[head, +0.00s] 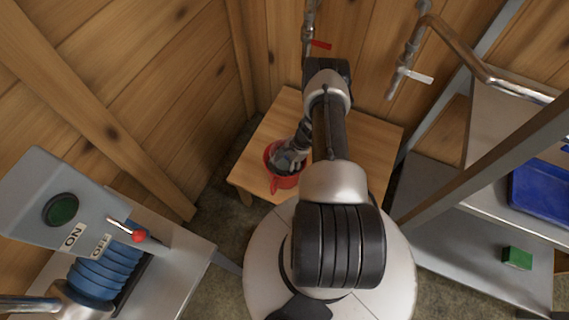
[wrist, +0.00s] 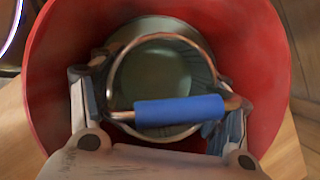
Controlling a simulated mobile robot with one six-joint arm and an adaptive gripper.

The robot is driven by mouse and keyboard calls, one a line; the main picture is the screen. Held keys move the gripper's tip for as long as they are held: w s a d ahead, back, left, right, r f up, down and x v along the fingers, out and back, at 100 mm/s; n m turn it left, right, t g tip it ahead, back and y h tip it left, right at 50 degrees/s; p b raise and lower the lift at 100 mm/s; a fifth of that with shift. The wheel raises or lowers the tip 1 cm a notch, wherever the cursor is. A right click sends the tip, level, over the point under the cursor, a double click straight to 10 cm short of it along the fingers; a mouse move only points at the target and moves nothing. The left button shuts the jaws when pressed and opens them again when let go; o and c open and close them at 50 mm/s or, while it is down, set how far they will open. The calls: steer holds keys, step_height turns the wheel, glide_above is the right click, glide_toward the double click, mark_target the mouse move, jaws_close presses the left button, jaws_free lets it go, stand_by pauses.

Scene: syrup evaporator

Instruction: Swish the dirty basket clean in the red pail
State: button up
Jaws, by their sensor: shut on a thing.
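The red pail (head: 286,183) stands on a small wooden table in the head view. In the wrist view the pail's red wall (wrist: 265,60) surrounds my gripper (wrist: 160,112) and the basket. The basket (wrist: 152,72) is round, with a metal rim, a greenish inside and a wire handle with a blue grip (wrist: 180,110). My gripper is shut on the basket at its handle, with one finger on each side of the blue grip. The basket is inside the pail's opening. Its underside is hidden, and I cannot tell how dirty it is.
The wooden table (head: 375,140) has bare room to the right of the pail. Taps with red and white levers (head: 420,76) are on the back wall. A switch box (head: 60,205) stands at left. Shelves at right hold a blue tray (head: 540,190) and a green block (head: 517,258).

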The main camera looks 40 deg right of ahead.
steer(key=shift+f, duration=0.35)
steer(key=shift+r+p, duration=1.05)
steer(key=shift+r, duration=0.75)
steer(key=shift+f+b, duration=1.1)
steer(key=shift+f, duration=0.7)
steer(key=shift+r+p, duration=1.1)
steer(key=shift+r, duration=0.7)
steer(key=shift+f+b, duration=1)
steer(key=shift+b, duration=0.05)
steer(key=shift+f, duration=0.8)
steer(key=shift+r+p, duration=6.05)
steer(key=shift+r, duration=3.15)
